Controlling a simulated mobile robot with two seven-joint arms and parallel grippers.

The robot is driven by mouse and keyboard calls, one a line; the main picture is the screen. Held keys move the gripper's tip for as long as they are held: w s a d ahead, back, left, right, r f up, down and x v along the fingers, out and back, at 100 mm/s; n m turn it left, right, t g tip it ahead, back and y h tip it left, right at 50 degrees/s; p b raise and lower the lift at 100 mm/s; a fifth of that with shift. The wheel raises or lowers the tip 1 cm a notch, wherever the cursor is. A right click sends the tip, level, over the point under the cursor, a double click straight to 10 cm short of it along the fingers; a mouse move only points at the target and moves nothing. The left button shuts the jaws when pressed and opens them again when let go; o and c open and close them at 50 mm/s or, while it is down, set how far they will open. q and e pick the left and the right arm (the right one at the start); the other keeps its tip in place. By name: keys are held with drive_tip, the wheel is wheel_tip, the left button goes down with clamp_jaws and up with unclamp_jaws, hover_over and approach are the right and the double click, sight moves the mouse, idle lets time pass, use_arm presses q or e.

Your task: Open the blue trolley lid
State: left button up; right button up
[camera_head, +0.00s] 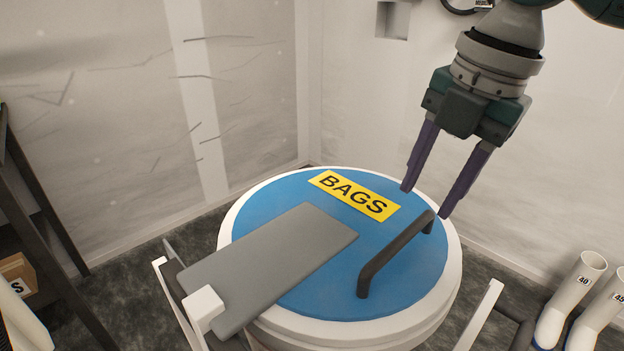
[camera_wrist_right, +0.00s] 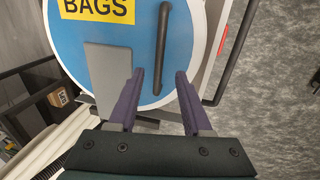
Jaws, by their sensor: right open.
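The blue trolley lid (camera_head: 335,265) is a round blue disc with a white rim, lying flat on the trolley. It carries a yellow BAGS label (camera_head: 354,195) and a dark bar handle (camera_head: 392,257) on its right side. A grey flat plate (camera_head: 268,266) lies across its left part. My right gripper (camera_head: 424,203) is open and empty, pointing down above the far end of the handle. In the right wrist view the lid (camera_wrist_right: 138,55) and handle (camera_wrist_right: 162,48) lie ahead of the open fingers (camera_wrist_right: 153,94), with no visible contact. My left gripper is not in view.
White boots (camera_head: 575,298) with number tags stand at the lower right. A dark shelf (camera_head: 40,240) with a cardboard box (camera_head: 17,274) stands at the left. Pale walls close off the back. White trolley frame bars (camera_head: 480,315) rise in front of the lid.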

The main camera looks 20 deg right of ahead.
sight(405, 235)
drive_tip(key=f, duration=0.4)
drive_tip(key=w+f, duration=0.1)
drive_tip(key=f, duration=0.2)
drive_tip(key=shift+w+a+b, duration=0.1)
drive_tip(key=shift+a+b, duration=0.2)
clamp_jaws()
idle(1.0)
